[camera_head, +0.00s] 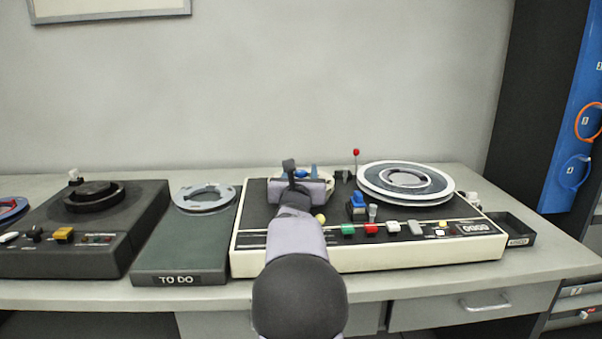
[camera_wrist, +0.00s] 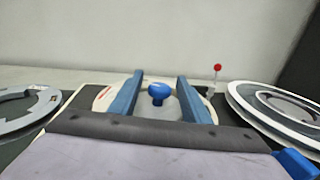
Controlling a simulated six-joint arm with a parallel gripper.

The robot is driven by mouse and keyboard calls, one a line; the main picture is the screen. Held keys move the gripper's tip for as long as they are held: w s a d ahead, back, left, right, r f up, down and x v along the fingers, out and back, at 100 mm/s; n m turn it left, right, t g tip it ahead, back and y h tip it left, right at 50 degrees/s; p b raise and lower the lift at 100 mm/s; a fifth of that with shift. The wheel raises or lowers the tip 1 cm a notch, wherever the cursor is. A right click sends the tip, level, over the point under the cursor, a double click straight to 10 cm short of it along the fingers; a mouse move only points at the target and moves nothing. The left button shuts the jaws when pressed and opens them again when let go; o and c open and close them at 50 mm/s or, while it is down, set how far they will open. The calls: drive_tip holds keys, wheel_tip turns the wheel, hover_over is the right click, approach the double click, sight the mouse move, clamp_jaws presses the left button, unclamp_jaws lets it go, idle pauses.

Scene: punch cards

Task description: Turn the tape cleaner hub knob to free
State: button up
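The tape cleaner (camera_head: 420,255) is a cream machine with a dark top and a row of coloured buttons. Its blue hub knob (camera_wrist: 159,90) shows in the wrist view, on a pale round hub at the machine's left side. In the head view the knob (camera_head: 301,173) is mostly hidden by my arm. My gripper (camera_wrist: 160,77) is open, with one blue finger on each side of the knob and a gap on both sides. The fingers look apart from the knob. Any marking of the knob's setting cannot be read.
A large grey reel (camera_head: 375,185) lies on the cleaner's right side, near a red-tipped lever (camera_head: 356,153) and a blue block (camera_head: 357,201). Left of the cleaner are a TO DO tray (camera_head: 160,255) with a reel (camera_head: 204,197) and a dark machine (camera_head: 75,260). A wall stands behind.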

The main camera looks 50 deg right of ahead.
sight(299, 174)
drive_tip(key=shift+r, duration=0.15)
wheel_tip(299, 174, up, 10)
drive_tip(key=p, duration=0.3)
drive_tip(key=shift+w, duration=0.1)
idle(0.4)
drive_tip(key=shift+w+a+f+p, duration=0.1)
drive_tip(key=shift+w+f+p, duration=0.15)
drive_tip(key=shift+p, duration=0.4)
drive_tip(key=a+f+m+g+p, duration=0.1)
drive_tip(key=p, duration=0.1)
drive_tip(key=w+f+m+g+h+p, duration=0.1)
drive_tip(key=f+p, duration=0.1)
drive_tip(key=p, duration=0.1)
drive_tip(key=a+f+g+p, duration=0.1)
drive_tip(key=p, duration=0.1)
drive_tip(key=shift+w+a+f+m+h, duration=0.2)
drive_tip(key=shift+a+m+h, duration=0.1)
drive_tip(key=shift+m, duration=0.1)
drive_tip(key=s+a+f+g+p, duration=0.1)
drive_tip(key=s+a+f+m+g+h+p, duration=0.1)
drive_tip(key=a+f+p, duration=0.1)
drive_tip(key=s+a+f+g+p, duration=0.1)
drive_tip(key=s+f+p, duration=0.1)
drive_tip(key=shift+a+f+m, duration=0.15)
drive_tip(key=shift+f+m, duration=0.05)
drive_tip(key=shift+m, duration=0.1)
drive_tip(key=shift+p+x, duration=0.75)
drive_tip(key=shift+x, duration=3)
drive_tip(key=shift+r, duration=0.1)
drive_tip(key=shift+c, duration=0.6)
